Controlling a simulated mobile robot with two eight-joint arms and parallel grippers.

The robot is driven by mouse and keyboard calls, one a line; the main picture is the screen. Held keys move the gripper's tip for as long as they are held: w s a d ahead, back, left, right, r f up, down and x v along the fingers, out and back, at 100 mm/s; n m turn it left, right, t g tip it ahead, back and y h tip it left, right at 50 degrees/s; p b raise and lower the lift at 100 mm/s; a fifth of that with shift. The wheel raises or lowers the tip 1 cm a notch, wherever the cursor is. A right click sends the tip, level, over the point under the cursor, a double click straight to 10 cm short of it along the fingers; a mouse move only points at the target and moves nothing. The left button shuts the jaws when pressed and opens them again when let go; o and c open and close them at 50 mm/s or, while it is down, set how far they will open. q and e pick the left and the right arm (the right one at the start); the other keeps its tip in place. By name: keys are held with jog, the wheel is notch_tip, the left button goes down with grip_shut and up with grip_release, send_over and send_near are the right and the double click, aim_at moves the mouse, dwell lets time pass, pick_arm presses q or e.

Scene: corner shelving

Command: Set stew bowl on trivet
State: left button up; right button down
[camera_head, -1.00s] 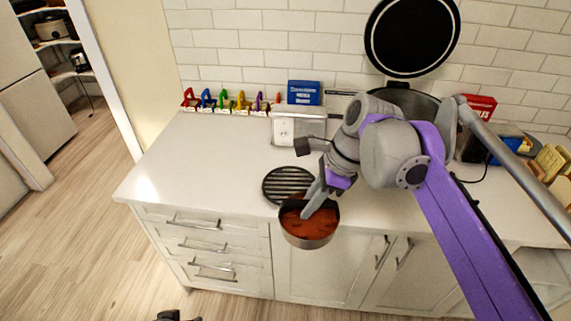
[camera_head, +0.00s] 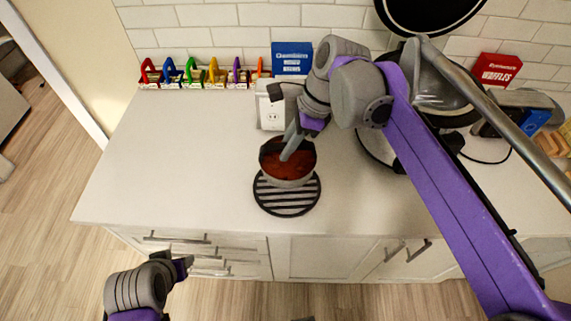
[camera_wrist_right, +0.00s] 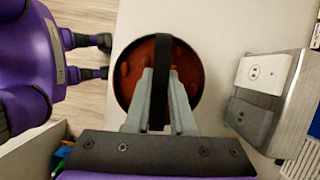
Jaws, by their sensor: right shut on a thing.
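The stew bowl (camera_head: 289,181), a round metal bowl of red-brown stew, is over the back part of the black slatted trivet (camera_head: 287,205). The front slats show; the bowl hides the rest. I cannot tell whether the bowl touches the trivet. My right gripper (camera_head: 287,153) is shut on the bowl, reaching in from above. In the right wrist view, its fingers (camera_wrist_right: 161,90) meet at a dark strip across the bowl (camera_wrist_right: 190,62). My left gripper (camera_head: 184,267) is empty in front of the counter; the right wrist view shows its two fingers (camera_wrist_right: 103,57) apart.
A white outlet box (camera_head: 271,108) stands behind the bowl. A round appliance with a raised lid (camera_head: 440,90) stands to the right. The counter left of the trivet (camera_head: 180,165) is clear.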

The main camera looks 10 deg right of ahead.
aim_at(291, 158)
notch_tip(291, 158, down, 2)
jog(key=shift+s, duration=0.1)
jog(key=shift+f, duration=2.15)
jog(key=shift+f, duration=0.2)
jog(key=c, duration=0.8)
grip_release()
jog(key=shift+o, duration=0.2)
jog(key=shift+r, duration=0.15)
